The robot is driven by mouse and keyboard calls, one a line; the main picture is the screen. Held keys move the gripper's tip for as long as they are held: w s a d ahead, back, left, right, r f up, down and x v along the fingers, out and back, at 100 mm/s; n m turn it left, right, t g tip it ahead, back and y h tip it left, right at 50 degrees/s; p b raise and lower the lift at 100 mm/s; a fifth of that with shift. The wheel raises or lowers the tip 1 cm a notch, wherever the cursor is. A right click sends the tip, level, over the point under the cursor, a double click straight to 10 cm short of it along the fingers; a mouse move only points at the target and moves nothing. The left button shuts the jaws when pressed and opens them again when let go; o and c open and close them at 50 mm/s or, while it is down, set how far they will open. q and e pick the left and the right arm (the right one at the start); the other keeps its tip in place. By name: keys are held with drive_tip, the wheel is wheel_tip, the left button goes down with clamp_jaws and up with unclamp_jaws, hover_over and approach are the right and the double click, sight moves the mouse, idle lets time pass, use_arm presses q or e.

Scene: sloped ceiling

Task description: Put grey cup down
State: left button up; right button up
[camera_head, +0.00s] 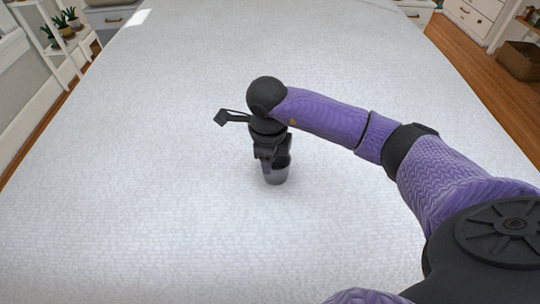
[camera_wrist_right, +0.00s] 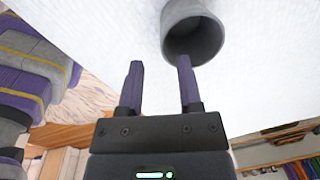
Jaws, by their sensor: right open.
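The grey cup (camera_head: 277,176) stands upright on the pale table (camera_head: 150,200), near the middle of the head view. My right gripper (camera_head: 273,163) points down at the cup from above and hides its upper part. In the right wrist view the cup (camera_wrist_right: 190,22) is at the top, right of centre, with its dark mouth towards the camera. The gripper's purple fingers (camera_wrist_right: 160,64) are apart. One fingertip overlaps the cup's mouth; I cannot tell whether it is inside. The other finger is clear of the cup, to the left. My left gripper does not show.
The tabletop is otherwise bare, with wide free room around the cup. Potted plants (camera_head: 62,24) stand on a white shelf at the far left, beyond the table. A brown box (camera_head: 520,60) is on the floor area at the far right.

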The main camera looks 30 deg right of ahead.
sight(273, 184)
drive_tip(key=f+b, duration=0.1)
drive_tip(key=f, duration=0.1)
drive_tip(key=f+b, duration=0.1)
drive_tip(key=f, duration=0.2)
drive_tip(key=d+f+b, duration=0.1)
drive_tip(key=f, duration=0.2)
drive_tip(key=shift+w+f+b, duration=0.1)
drive_tip(key=shift+f+b, duration=0.1)
drive_tip(key=shift+b, duration=0.2)
drive_tip(key=shift+r, duration=0.1)
drive_tip(key=shift+c, duration=0.6)
drive_tip(key=c, duration=0.5)
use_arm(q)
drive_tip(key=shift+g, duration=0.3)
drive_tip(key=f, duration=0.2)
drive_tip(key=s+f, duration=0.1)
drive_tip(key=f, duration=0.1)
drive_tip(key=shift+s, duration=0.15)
